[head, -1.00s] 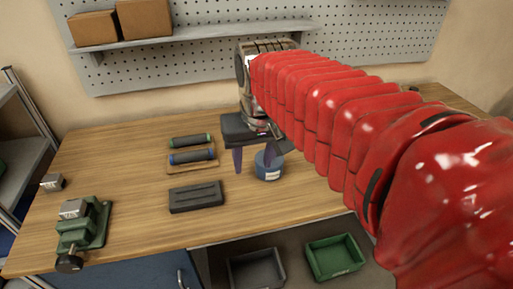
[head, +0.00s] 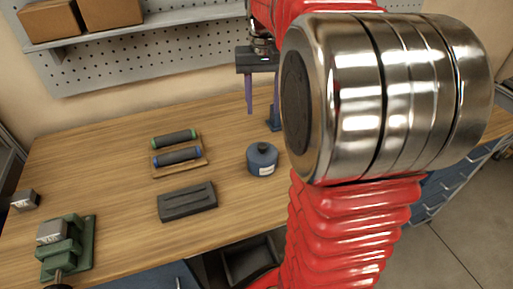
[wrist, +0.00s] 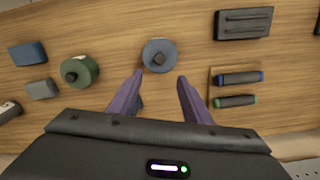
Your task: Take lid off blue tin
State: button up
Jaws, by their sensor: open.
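The blue tin (head: 262,163) stands upright on the bench with its lid (head: 262,149) on. The lid is blue-grey with a dark knob at its centre. In the wrist view the lid (wrist: 152,48) is seen from above, just beyond the fingertips and about midway between them. My gripper (head: 263,109) is open and empty, its purple fingers pointing down, above and behind the tin in the head view. My gripper (wrist: 160,77) touches nothing in the wrist view.
A green tin (wrist: 88,70), a blue block (wrist: 27,54) and a grey block (wrist: 42,89) lie to one side. A wooden tray (head: 183,163) holds two dark rollers. A dark slotted block (head: 187,201) and a green vise (head: 75,258) stand nearby.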

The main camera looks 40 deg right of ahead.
jog(key=shift+a+f, duration=0.1)
jog(key=shift+f, duration=0.05)
send_over(262, 145)
notch_tip(262, 145, down, 8)
jog(key=shift+f, duration=0.15)
dwell(0.4)
jog(key=shift+s+f, duration=0.1)
jog(key=shift+f, duration=2.5)
jog(key=shift+c, duration=0.7)
grip_shut()
